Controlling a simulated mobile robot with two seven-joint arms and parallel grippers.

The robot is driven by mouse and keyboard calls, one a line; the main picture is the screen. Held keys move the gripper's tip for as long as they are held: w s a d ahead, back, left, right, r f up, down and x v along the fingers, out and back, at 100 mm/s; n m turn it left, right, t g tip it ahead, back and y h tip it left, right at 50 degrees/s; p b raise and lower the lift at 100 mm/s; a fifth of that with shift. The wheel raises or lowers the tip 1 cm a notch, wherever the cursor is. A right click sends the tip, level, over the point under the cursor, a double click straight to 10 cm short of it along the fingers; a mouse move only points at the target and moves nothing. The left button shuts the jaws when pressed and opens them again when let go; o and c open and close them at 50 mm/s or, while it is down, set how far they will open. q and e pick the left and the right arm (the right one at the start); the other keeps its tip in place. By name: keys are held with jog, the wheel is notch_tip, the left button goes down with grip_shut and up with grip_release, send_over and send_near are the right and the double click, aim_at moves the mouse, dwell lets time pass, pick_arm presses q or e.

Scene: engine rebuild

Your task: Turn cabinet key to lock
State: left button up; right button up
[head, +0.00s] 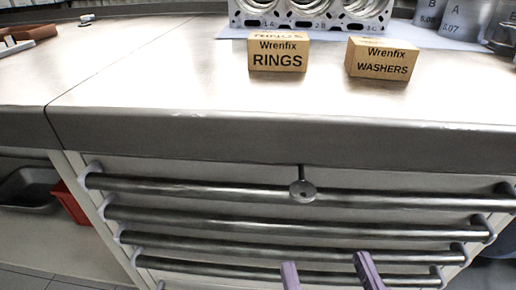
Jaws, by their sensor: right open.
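The cabinet key (303,189) shows as a small round metal head on the cabinet front, just below the worktop edge and in front of the top drawer handle. A thin dark stem rises above its head. The cabinet (240,172) has several drawers with long metal bar handles, all looking shut. My right gripper (327,273) is at the bottom edge of the view, below the key and apart from it. Its two purple-grey fingers are spread with nothing between them. My left gripper is not in view.
A Wrenfix rings box (278,54) and a Wrenfix washers box (382,60) stand on the worktop (180,85). An engine block (310,14) and grey cylinders (464,18) are behind them. A red bin (72,204) is at lower left. Space before the drawers looks clear.

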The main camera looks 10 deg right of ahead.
aim_at(307, 201)
jog(key=w, duration=0.5)
jog(key=w+d, duration=0.1)
jog(key=w, duration=0.2)
jog(key=shift+w, duration=0.35)
grip_shut()
